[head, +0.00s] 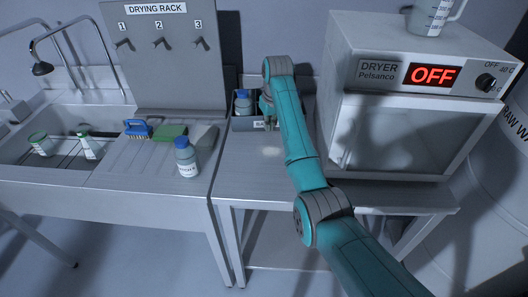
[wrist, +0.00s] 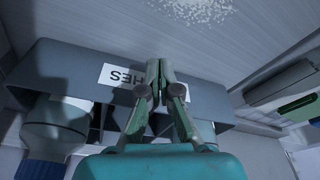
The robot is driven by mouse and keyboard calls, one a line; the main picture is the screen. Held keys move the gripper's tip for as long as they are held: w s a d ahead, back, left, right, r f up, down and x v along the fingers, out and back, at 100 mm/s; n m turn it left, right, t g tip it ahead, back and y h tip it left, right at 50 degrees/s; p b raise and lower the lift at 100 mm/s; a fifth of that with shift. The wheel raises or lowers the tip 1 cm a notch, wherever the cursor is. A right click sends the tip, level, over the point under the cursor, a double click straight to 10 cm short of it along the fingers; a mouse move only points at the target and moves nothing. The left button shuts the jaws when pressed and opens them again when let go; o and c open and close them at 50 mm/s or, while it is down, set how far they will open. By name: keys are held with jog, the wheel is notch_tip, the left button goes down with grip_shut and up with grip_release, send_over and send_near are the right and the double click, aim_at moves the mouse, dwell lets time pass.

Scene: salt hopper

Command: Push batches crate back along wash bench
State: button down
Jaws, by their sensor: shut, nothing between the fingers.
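The batches crate (head: 243,124) is a dark grey open box at the back of the bench, left of the dryer. It holds a blue-capped bottle (head: 242,103). My teal arm hides its right part. In the wrist view the crate (wrist: 65,62) appears upside down, with its white front label (wrist: 120,76) partly covered by my gripper (wrist: 158,66). My gripper is shut and empty, its fingertips at the crate's labelled front wall. I cannot tell whether they touch it. Clear bottles (wrist: 62,120) show inside the crate.
White grains (head: 271,151) lie on the wash bench (head: 245,175) in front of the crate. The dryer (head: 400,80) stands right, its display reading OFF. Left are a blue-capped bottle (head: 186,158), a green sponge (head: 170,132), a brush (head: 138,128) and the drying rack (head: 165,75).

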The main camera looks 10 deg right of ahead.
jog(key=shift+s+a+r, duration=0.2)
jog(key=shift+s+r, duration=0.45)
jog(key=shift+r, duration=0.05)
jog(key=shift+s+a+r, duration=0.2)
jog(key=shift+s+r, duration=0.45)
jog(key=shift+s+a+r, duration=0.2)
jog(key=shift+s+r, duration=0.45)
jog(key=shift+r, duration=0.05)
